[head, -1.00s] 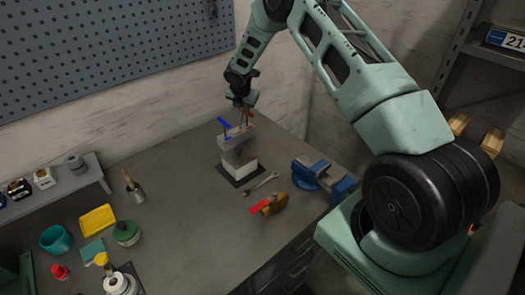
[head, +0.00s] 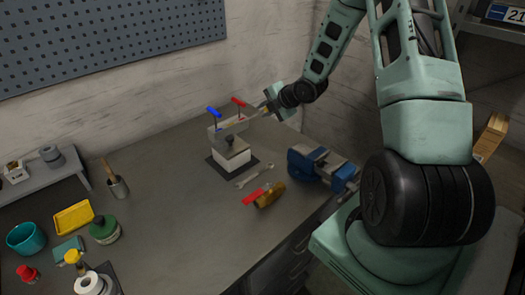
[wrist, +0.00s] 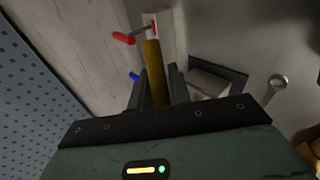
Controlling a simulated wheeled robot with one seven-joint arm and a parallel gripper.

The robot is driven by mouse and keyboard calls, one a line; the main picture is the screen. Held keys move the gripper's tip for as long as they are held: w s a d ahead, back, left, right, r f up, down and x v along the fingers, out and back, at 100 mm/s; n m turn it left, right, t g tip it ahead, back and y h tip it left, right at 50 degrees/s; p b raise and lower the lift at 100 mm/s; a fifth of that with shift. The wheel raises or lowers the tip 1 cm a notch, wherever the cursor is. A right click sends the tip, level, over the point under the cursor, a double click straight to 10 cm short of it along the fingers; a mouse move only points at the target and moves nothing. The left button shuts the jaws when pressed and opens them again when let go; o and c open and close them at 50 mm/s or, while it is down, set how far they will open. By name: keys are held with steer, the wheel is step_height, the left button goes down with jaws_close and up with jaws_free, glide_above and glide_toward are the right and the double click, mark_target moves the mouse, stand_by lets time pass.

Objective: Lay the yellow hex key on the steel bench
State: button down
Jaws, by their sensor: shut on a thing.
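My gripper (head: 266,106) is beside the right end of a small grey rack (head: 228,130), pointing left toward it. It is shut on the yellow hex key (wrist: 153,72), whose yellow handle lies between the fingers in the wrist view. The key's far end is hard to make out; I cannot tell whether it touches the rack. A blue-handled key (head: 214,112) and a red-handled key (head: 238,102) stand at the rack. The red handle also shows in the wrist view (wrist: 123,38). The steel bench (head: 170,220) is the dark grey worktop below.
The rack stands on a white block (head: 234,158) over a dark mat. A wrench (head: 255,176), a red-handled wooden tool (head: 266,195) and a blue vise (head: 322,166) lie in front and right. Containers crowd the left; the bench's middle is bare. Wall and pegboard stand behind.

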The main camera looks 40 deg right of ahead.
step_height(320, 180, down, 10)
steer(key=b, duration=0.7)
steer(key=shift+r+b, duration=0.1)
steer(key=shift+b, duration=0.25)
steer(key=c, duration=1.5)
jaws_free()
steer(key=shift+o, duration=0.2)
steer(key=p+v, duration=0.3)
steer(key=v, duration=0.5)
steer(key=shift+r+p, duration=0.15)
steer(key=shift+p, duration=0.15)
